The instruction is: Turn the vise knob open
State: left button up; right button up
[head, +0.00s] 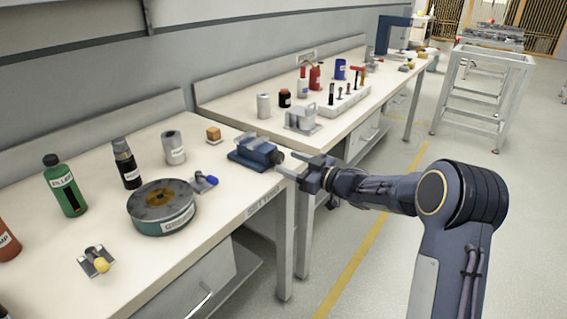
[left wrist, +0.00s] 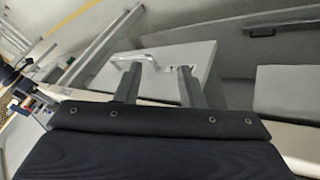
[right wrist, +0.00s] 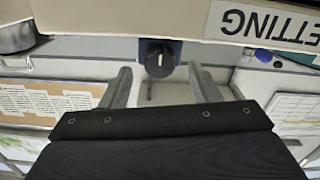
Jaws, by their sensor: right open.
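The blue vise (head: 252,152) sits at the right front corner of the near workbench. Its dark round knob (head: 278,157) faces out over the bench edge. In the right wrist view the knob (right wrist: 159,62) is black with a pale mark across its face, in front of the blue vise body (right wrist: 175,46). My right gripper (head: 290,165) is open, its fingertips on either side of the knob in that view; I cannot tell whether they touch it. My left gripper (left wrist: 159,68) is open and empty, by a grey drawer front, and out of the head view.
The near bench (head: 225,205) carries a grinding disc (head: 160,222), a green bottle (head: 64,185), a grey can (head: 173,147) and a blue-handled part (head: 205,182). A drawer with a handle (left wrist: 135,61) is below. A second bench (head: 245,92) stands beyond.

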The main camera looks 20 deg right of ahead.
aim_at(277, 157)
jog(key=shift+x, duration=1.4)
jog(key=c, duration=1)
